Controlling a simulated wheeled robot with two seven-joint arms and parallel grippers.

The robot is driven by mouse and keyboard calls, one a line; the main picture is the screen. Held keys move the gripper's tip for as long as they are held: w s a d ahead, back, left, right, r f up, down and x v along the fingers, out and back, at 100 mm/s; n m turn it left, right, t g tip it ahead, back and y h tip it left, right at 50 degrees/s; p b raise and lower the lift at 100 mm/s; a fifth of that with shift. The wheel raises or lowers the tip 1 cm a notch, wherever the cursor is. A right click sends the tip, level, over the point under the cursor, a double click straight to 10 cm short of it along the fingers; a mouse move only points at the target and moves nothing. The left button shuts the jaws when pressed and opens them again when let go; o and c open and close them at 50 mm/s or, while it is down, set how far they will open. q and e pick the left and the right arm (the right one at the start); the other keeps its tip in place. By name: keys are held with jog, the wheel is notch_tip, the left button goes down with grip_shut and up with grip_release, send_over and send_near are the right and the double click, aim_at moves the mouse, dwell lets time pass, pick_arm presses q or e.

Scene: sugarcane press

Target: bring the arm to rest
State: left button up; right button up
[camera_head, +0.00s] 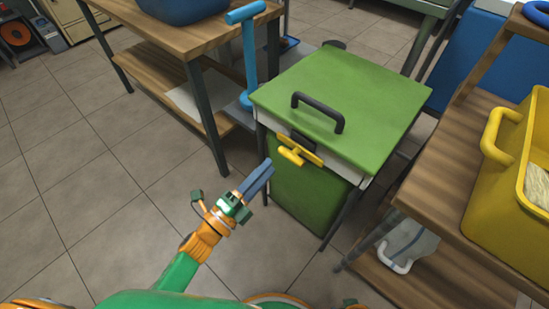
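My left arm (178,272) is green and orange and comes in from the bottom left. Its gripper (268,167) points up and to the right, with its two blue-grey fingers lying side by side, shut, and nothing seen between them. The fingertips are in front of the green press cabinet (312,195), left of and below its yellow latch (297,153); they look apart from it. The cabinet's green lid (375,92) is down and has a black handle (318,112). My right gripper is not in view.
A wooden table (160,30) with a blue tub (182,8) stands at the back left, beside a blue T-shaped post (249,55). A wooden shelf unit (440,190) with a yellow bin (510,235) stands at the right. The tiled floor (70,190) at left is clear.

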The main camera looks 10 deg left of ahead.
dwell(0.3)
